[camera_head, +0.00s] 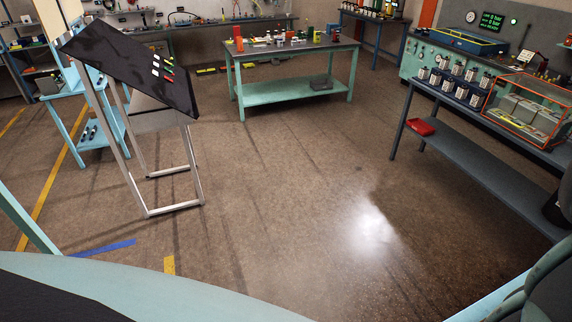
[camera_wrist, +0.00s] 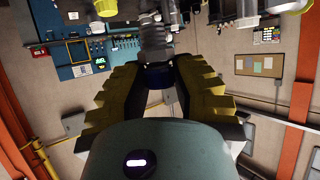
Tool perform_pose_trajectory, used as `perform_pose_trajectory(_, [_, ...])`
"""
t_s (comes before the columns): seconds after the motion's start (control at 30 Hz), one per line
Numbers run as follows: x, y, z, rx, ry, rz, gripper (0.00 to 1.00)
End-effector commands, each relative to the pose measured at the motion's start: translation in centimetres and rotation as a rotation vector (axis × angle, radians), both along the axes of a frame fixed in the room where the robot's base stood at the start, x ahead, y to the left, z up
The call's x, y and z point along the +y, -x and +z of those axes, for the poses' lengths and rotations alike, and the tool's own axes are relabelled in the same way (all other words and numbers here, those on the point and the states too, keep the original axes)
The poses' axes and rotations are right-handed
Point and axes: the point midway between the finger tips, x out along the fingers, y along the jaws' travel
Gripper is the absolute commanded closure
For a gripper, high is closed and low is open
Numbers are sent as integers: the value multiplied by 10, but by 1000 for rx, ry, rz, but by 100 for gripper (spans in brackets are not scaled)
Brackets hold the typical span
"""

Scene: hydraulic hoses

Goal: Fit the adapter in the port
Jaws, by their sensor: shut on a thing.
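My gripper (camera_wrist: 155,68) shows in the wrist view, its two yellow and black ribbed fingers closed on a part with a dark blue band (camera_wrist: 154,80). A grey ridged cylinder (camera_wrist: 153,38) stands in line with this band, beyond the fingertips, toward the top of the picture. It seems to be the adapter, but I cannot tell whether it is one piece with the band. Pale fittings (camera_wrist: 245,20) and dark parts crowd the top edge. I cannot tell which is the port, or whether the cylinder touches one. My gripper is out of the head view.
In the head view, a green workbench (camera_head: 290,89) with small parts stands at the back. A tilted black panel (camera_head: 130,62) on a metal frame stands left. The floor between is clear.

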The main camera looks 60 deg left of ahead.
Motion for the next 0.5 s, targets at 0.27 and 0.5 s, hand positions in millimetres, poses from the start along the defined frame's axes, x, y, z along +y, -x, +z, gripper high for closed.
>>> perform_pose_trajectory(0.27, [2,-2,-21,1,2,10,100])
perform_pose_trajectory(0.5, [2,-3,-40,1,3,11,100])
